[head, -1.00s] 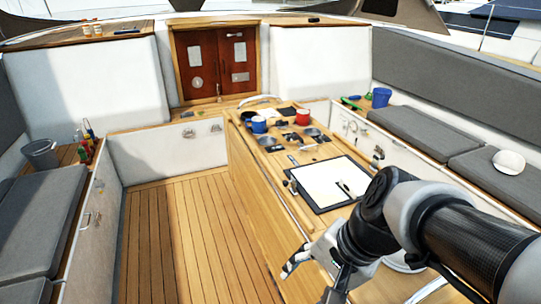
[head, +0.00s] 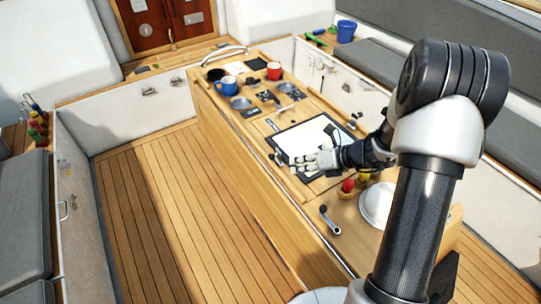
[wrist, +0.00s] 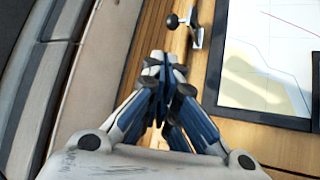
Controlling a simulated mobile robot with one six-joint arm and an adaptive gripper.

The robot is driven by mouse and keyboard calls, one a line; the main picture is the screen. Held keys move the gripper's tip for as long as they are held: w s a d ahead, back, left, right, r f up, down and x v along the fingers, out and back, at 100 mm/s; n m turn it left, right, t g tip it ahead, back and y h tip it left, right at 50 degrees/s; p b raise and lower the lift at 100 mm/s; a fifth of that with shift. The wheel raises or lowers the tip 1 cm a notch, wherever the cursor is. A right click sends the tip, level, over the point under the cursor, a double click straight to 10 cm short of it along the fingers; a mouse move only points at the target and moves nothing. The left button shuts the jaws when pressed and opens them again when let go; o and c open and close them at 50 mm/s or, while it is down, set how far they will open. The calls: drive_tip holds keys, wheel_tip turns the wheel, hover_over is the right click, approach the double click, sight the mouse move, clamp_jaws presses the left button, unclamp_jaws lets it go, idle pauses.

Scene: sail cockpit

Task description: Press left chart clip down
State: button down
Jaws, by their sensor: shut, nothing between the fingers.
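The chart (head: 297,138), a pale sheet on a black-edged board, lies on the wooden cockpit table. In the wrist view the chart (wrist: 262,62) fills the upper right. The left chart clip (wrist: 195,32), a small metal lever with a black ball knob, stands at the board's left edge, on the wood. My gripper (head: 300,164) is over the chart's near left part in the head view. In the wrist view my gripper (wrist: 163,62) is shut and empty, its fingertips just below and left of the clip, apart from it in the picture. The height gap cannot be judged.
Beyond the chart stand a blue mug (head: 228,84), a red mug (head: 274,70) and metal dishes. Nearer are a black-knobbed handle (head: 329,220), a red-topped item (head: 348,186) and a white bowl (head: 377,205). The wooden floor (head: 150,200) at left is clear.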

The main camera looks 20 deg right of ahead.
sight(276, 168)
drive_tip(key=shift+w+d+f+m, duration=0.2)
drive_tip(key=shift+d+m, duration=0.05)
drive_tip(key=shift+m, duration=0.15)
drive_tip(key=shift+s, duration=0.1)
drive_tip(key=b+x, duration=0.2)
drive_tip(key=x, duration=0.8)
